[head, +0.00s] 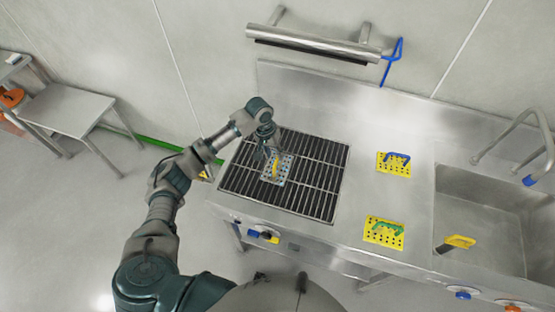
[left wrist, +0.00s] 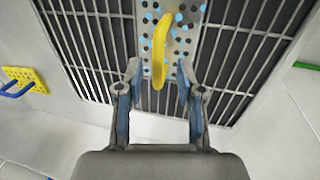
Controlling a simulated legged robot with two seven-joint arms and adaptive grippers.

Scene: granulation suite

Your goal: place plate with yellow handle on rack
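The grey perforated plate (head: 286,163) with a yellow handle (head: 276,167) lies on the black slatted rack (head: 323,168) set into the steel counter. In the left wrist view the plate (left wrist: 184,48) appears flat on the bars, and its curved yellow handle (left wrist: 160,50) stands out from it. My left gripper (head: 270,150) is over the plate, partly covering it in the head view. In the left wrist view its fingers (left wrist: 159,72) are apart, one on each side of the handle's near end, with gaps visible. The right gripper is not in view.
A yellow plate with a blue handle (head: 394,170) and one with a green handle (head: 384,238) lie on the counter right of the rack. A sink (head: 485,215) with a yellow-handled item (head: 458,241) is farther right. A metal bar (head: 313,45) is on the wall behind.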

